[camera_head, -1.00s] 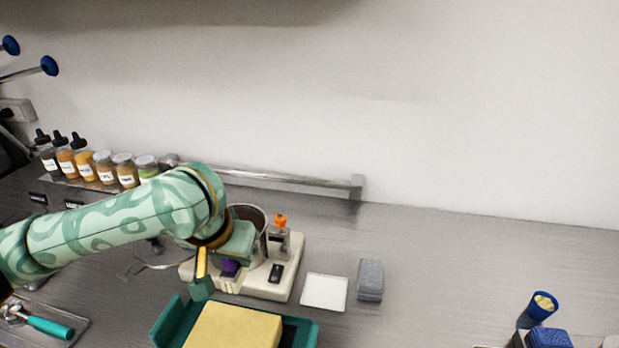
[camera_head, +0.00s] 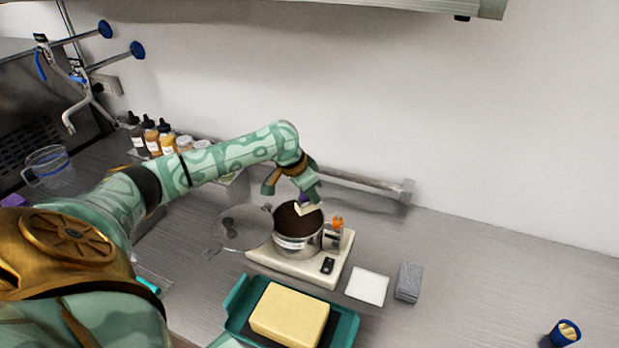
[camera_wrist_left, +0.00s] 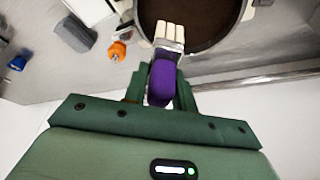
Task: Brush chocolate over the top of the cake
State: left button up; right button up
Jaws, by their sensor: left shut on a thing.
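The yellow cake (camera_head: 290,315) sits in a teal tray (camera_head: 345,328) at the front of the counter. A steel pot (camera_head: 297,244) of dark brown chocolate (camera_head: 297,226) stands on a white base behind the cake. My left gripper (camera_head: 306,194) is shut on a brush with a purple handle and pale bristles, just above the pot. In the left wrist view the purple handle (camera_wrist_left: 162,82) is between the fingers and the pale bristles (camera_wrist_left: 169,33) are over the pot's near rim and chocolate. I cannot tell whether the bristles touch the chocolate. My right gripper is not in view.
The white base (camera_head: 300,265) has an orange-topped part (camera_head: 337,222) beside the pot. A white square (camera_head: 367,287) and a grey sponge-like block (camera_head: 408,282) lie to the right. Several bottles (camera_head: 151,136) line the back left. A blue cup (camera_head: 565,333) is at far right.

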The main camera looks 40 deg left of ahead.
aim_at(309, 207)
pick_arm(q)
jog(key=shift+w+a+r+m+h, duration=0.1)
jog(key=shift+w+a+m+h, duration=0.2)
jog(key=shift+w+a+m, duration=0.35)
jog(key=shift+s+d+m, duration=0.1)
jog(key=shift+d+m, duration=0.1)
jog(key=shift+m, duration=0.35)
notch_tip(309, 207, down, 6)
jog(key=b, duration=0.8)
jog(key=shift+r, duration=0.25)
jog(key=shift+f+b, duration=0.25)
jog(key=shift+b, duration=0.45)
jog(key=shift+r, duration=0.1)
jog(key=shift+f, duration=0.5)
jog(key=shift+s+f+p, duration=0.1)
jog(key=shift+s+p, duration=0.05)
jog(key=shift+p, duration=0.6)
dwell(0.8)
